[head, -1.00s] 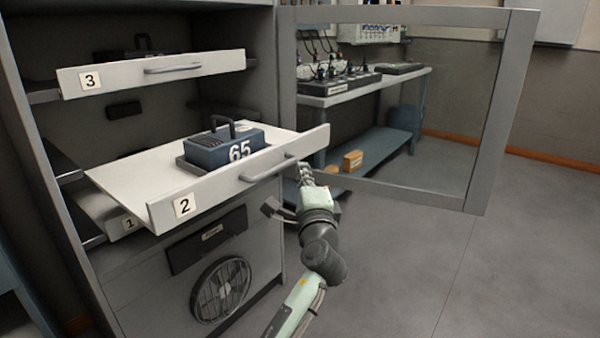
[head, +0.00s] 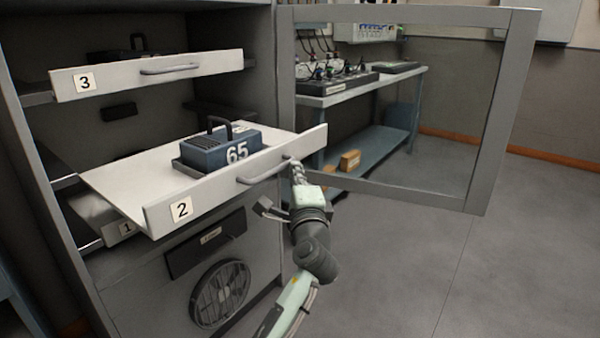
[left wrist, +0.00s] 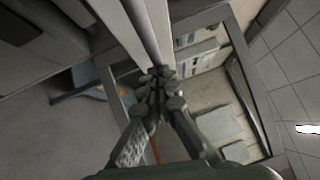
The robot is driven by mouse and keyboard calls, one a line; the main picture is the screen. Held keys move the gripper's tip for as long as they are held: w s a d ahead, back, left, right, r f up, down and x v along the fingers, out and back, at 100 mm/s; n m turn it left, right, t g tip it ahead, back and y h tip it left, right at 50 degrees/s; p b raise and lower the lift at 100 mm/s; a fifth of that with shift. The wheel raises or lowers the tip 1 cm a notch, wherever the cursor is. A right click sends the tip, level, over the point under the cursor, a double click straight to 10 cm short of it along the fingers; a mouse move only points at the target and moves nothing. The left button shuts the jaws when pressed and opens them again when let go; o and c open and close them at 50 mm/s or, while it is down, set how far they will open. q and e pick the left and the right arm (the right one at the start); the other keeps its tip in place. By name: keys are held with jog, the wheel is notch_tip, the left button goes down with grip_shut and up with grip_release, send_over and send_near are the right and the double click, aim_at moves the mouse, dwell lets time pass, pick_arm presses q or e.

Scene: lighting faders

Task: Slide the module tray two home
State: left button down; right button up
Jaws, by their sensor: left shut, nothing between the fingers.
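Module tray two (head: 205,205) is a white drawer marked 2, pulled well out of the grey cabinet and standing proud of it. Its grey bar handle (head: 262,174) is on the front panel. A dark blue module (head: 215,150) marked 65, with a black carrying handle, sits on the tray. My left gripper (head: 293,168) is shut and empty, its fingertips at the tray front near the right end of the handle. Whether they touch the panel I cannot tell. The shut fingertips also show in the left wrist view (left wrist: 158,82). My right gripper is not in view.
Tray three (head: 200,66) is above, also sticking out. Tray one (head: 108,226) is below, partly hidden by tray two. The cabinet's framed glass door (head: 490,110) stands open at the right. Behind it is a workbench (head: 385,82) with equipment. The floor at the right is clear.

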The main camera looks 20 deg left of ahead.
aim_at(245, 154)
pick_arm(q)
jog(key=w+a, duration=0.1)
jog(key=a, duration=0.3)
jog(key=w+a+p, duration=0.1)
jog(key=w+a, duration=0.1)
jog(key=a, duration=0.3)
jog(key=w+a+p, duration=0.1)
jog(key=w+a, duration=0.1)
jog(key=a, duration=0.3)
jog(key=shift+r, duration=0.1)
jog(key=w+a, duration=0.1)
jog(key=a, duration=0.3)
jog(key=w+a, duration=0.2)
jog(key=a, duration=0.3)
jog(key=w+a+b, duration=0.1)
jog(key=w+a, duration=0.1)
jog(key=a, duration=0.3)
jog(key=shift+a, duration=0.15)
jog(key=shift+w+a, duration=0.35)
jog(key=shift+a, duration=0.55)
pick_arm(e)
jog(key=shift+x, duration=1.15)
